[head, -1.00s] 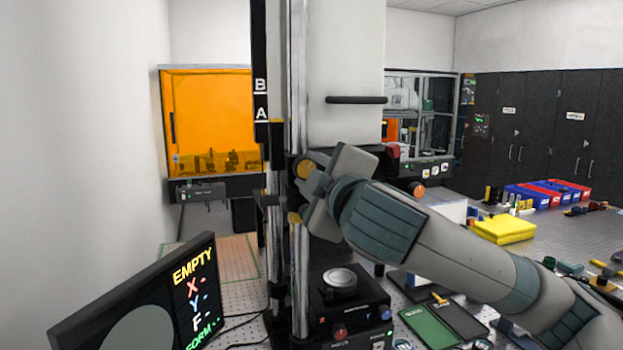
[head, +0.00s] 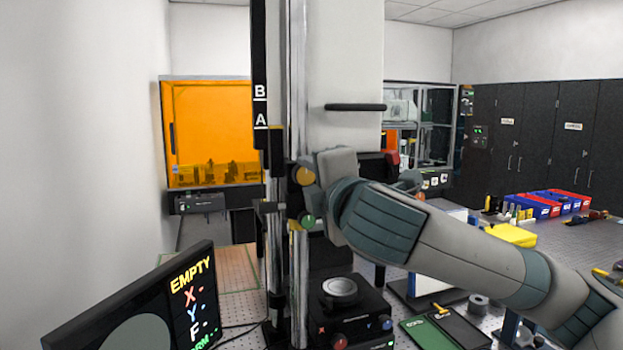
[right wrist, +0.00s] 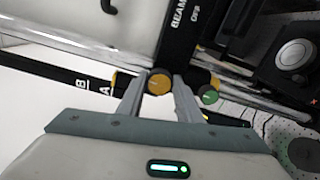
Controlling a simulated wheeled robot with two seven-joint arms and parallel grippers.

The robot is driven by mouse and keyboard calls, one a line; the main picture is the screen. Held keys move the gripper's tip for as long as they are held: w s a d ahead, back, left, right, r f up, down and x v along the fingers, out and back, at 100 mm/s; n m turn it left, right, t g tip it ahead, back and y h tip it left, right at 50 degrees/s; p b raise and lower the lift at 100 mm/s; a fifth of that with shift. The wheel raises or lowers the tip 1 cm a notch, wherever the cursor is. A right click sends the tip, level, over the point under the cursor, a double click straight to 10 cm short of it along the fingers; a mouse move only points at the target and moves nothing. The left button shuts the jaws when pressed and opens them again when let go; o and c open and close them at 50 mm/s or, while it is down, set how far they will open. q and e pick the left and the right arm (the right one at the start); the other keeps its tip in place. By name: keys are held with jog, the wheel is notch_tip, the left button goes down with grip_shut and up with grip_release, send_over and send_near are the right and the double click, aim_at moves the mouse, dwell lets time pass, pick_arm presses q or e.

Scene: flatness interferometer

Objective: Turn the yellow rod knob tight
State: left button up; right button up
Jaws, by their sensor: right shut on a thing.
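The yellow rod knob (head: 303,175) is on the side of the black clamp at the tall metal rods (head: 299,270). In the right wrist view the yellow knob (right wrist: 159,83) sits between the two grey fingers of my right gripper (right wrist: 160,88), which is shut on it. In the head view my right gripper (head: 317,172) comes from the right; its fingers are partly hidden by its body. A green knob (head: 307,221) is just below the yellow one, outside the fingers; it also shows in the right wrist view (right wrist: 209,95). My left gripper is not in view.
A black scale marked A and B (head: 261,90) runs up beside the rods. The white instrument head (head: 345,70) is close above my gripper. A black stage (head: 350,310) stands below. A tilted screen (head: 140,305) reading EMPTY is at the lower left.

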jog(key=o, duration=1)
jog(key=shift+o, duration=0.2)
jog(key=shift+s+d+f+b, duration=0.1)
jog(key=shift+s+b, duration=0.2)
jog(key=shift+s, duration=0.15)
jog(key=b+v, duration=0.6)
jog(key=v, duration=1)
jog(key=shift+s, duration=0.2)
